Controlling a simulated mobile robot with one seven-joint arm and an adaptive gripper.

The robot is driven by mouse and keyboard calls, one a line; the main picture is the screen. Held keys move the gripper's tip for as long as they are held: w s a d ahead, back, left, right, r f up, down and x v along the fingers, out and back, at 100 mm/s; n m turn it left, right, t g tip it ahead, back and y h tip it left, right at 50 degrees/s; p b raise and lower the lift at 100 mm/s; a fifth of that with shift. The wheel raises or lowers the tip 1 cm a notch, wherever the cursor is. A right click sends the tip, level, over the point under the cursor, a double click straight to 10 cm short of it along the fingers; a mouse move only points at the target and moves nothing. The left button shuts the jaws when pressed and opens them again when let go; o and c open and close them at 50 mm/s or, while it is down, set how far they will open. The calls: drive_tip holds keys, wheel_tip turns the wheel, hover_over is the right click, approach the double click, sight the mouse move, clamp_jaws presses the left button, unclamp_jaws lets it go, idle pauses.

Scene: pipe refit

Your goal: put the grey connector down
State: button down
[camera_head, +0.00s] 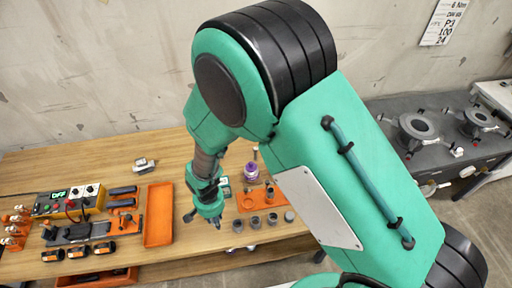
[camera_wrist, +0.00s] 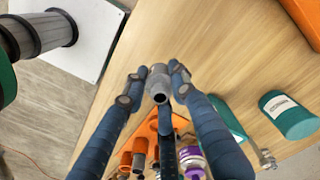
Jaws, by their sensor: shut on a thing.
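In the wrist view the grey connector (camera_wrist: 158,84), a short hollow pipe piece, sits between the blue fingertips of my gripper (camera_wrist: 157,76), which is shut on it. Its open end faces the camera. The wooden tabletop (camera_wrist: 215,55) shows beyond it; I cannot tell the gap between them. In the head view my gripper (camera_head: 205,216) is low over the table, between the orange tray and the orange holder; the connector cannot be made out there.
The orange tray (camera_head: 158,215) is left of my gripper. To the right are the orange holder (camera_head: 246,203), a purple-and-white container (camera_head: 251,171) and several grey pipe pieces (camera_head: 255,222) near the front edge. A green cylinder (camera_wrist: 290,115) shows in the wrist view. Bare wood lies behind.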

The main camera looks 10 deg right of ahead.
wheel_tip(320, 180, up, 10)
drive_tip(key=shift+f, duration=0.15)
drive_tip(key=w+d+r+m+p, duration=0.1)
drive_tip(key=w+d+m, duration=0.3)
drive_tip(key=w, duration=1.2)
drive_tip(key=w+d+r+m+p, duration=0.15)
drive_tip(key=w+d, duration=0.55)
drive_tip(key=w, duration=0.8)
drive_tip(key=w+d+f+m, duration=0.3)
drive_tip(key=w+d+m, duration=0.2)
drive_tip(key=w+d, duration=1.35)
drive_tip(key=shift+s+d+f, duration=0.25)
drive_tip(key=shift+d+f, duration=0.15)
drive_tip(key=shift+f, duration=0.4)
drive_tip(key=shift+s+d+f, duration=0.2)
drive_tip(key=shift+d+f, duration=0.15)
drive_tip(key=shift+f, duration=0.4)
drive_tip(key=shift+s+d+f, duration=0.25)
drive_tip(key=shift+d+f, duration=0.15)
drive_tip(key=shift+f, duration=0.4)
